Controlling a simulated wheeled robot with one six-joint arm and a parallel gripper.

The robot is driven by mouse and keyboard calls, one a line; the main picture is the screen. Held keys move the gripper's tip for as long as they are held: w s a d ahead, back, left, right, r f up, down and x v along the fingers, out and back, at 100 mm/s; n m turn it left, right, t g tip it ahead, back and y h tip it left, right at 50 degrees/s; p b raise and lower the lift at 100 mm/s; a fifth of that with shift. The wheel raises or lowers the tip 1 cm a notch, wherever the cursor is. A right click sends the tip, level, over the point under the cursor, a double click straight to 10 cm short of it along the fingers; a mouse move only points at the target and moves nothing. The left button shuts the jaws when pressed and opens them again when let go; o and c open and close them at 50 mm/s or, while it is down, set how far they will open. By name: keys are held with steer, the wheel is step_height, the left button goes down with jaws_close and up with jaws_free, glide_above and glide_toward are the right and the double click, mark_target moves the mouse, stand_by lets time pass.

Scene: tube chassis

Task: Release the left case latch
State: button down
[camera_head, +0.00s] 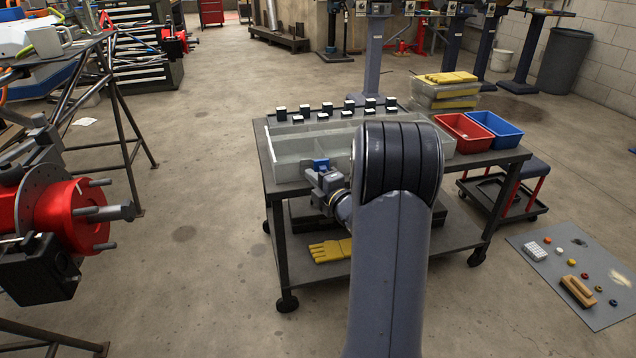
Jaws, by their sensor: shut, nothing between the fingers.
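A clear case (290,149) with a pale grey body stands on a dark wheeled cart. A blue latch (320,163) shows on the case's front side, left of my arm. My gripper (318,174) is at the front of the case, just below the blue latch. It is shut and empty. I cannot tell whether the fingers touch the latch. My arm hides the right part of the case front and anything fitted there.
A red bin (463,132) and a blue bin (497,128) sit at the cart's right. A red hub (80,215) on a tube frame stands at left.

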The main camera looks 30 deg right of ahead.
steer(key=shift+w+a+f+b, duration=0.1)
steer(key=shift+w+a+b, duration=0.1)
steer(key=shift+a, duration=0.35)
steer(key=shift+w+a+f+b, duration=0.1)
steer(key=shift+a+b, duration=0.1)
steer(key=shift+a, duration=0.35)
steer(key=s+p, duration=0.2)
steer(key=s, duration=0.8)
steer(key=shift+d+r+p, duration=0.2)
steer(key=shift+d+p, duration=0.15)
steer(key=shift+p, duration=0.05)
steer(key=w, duration=0.3)
steer(key=w+a+p, duration=0.1)
steer(key=w, duration=0.3)
steer(key=w+a+p, duration=0.1)
steer(key=w, duration=0.2)
steer(key=shift+w+r, duration=0.15)
steer(key=shift+r, duration=0.1)
steer(key=shift+w+a+f, duration=0.25)
steer(key=shift+w+a, duration=0.1)
steer(key=shift+a, duration=0.2)
steer(key=shift+s+a, duration=0.2)
steer(key=shift+s, duration=0.95)
steer(key=shift+s+a, duration=0.2)
steer(key=shift+s, duration=0.9)
